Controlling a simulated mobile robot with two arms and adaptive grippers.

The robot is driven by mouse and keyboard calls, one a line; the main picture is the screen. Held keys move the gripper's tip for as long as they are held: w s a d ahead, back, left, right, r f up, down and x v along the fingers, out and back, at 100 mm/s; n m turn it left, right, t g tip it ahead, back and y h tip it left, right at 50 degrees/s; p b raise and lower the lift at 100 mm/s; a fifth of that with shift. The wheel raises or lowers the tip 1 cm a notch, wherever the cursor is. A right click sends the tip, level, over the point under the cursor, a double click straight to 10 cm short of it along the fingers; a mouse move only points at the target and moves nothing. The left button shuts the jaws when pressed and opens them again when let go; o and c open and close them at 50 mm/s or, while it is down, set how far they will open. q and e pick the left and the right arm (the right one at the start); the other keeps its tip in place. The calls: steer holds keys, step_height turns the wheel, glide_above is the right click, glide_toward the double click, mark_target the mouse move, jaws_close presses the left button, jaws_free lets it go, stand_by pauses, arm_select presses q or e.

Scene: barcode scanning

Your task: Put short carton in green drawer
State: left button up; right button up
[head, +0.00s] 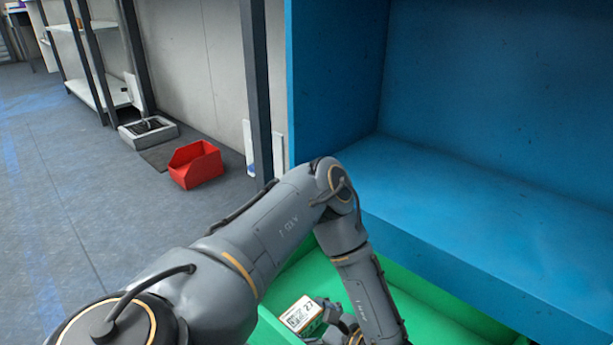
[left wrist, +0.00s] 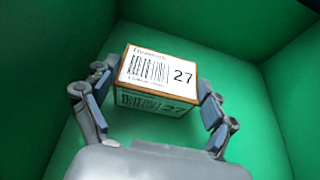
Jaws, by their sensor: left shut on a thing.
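The short carton (left wrist: 158,72) is a small box with a white label, a barcode and the number 27. In the left wrist view it sits between the fingers of my left gripper (left wrist: 155,95), which is shut on it. In the head view the carton (head: 302,314) shows at the bottom, with my left gripper (head: 325,318) beside it, partly hidden by my arm. The green drawer (head: 430,297) is open below the blue cabinet. Its green walls (left wrist: 255,120) surround the carton in the left wrist view. I cannot tell whether the carton touches the drawer floor.
The blue cabinet (head: 480,215) rises above and behind the drawer. A red bin (head: 195,165) stands on the floor at the left, near a grey post (head: 257,90). A shelf rack (head: 95,60) is farther back.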

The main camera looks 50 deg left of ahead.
arm_select(q)
steer(key=o, duration=1.3)
steer(key=shift+c, duration=0.2)
steer(key=shift+d+r+p, duration=0.3)
steer(key=shift+p, duration=0.05)
steer(key=p+v, duration=0.6)
steer(key=v, duration=0.4)
steer(key=shift+d+r, duration=0.1)
steer(key=shift+d, duration=0.1)
steer(key=shift+w+d+p, duration=0.1)
steer(key=shift+d+p, duration=0.2)
steer(key=shift+d, duration=0.1)
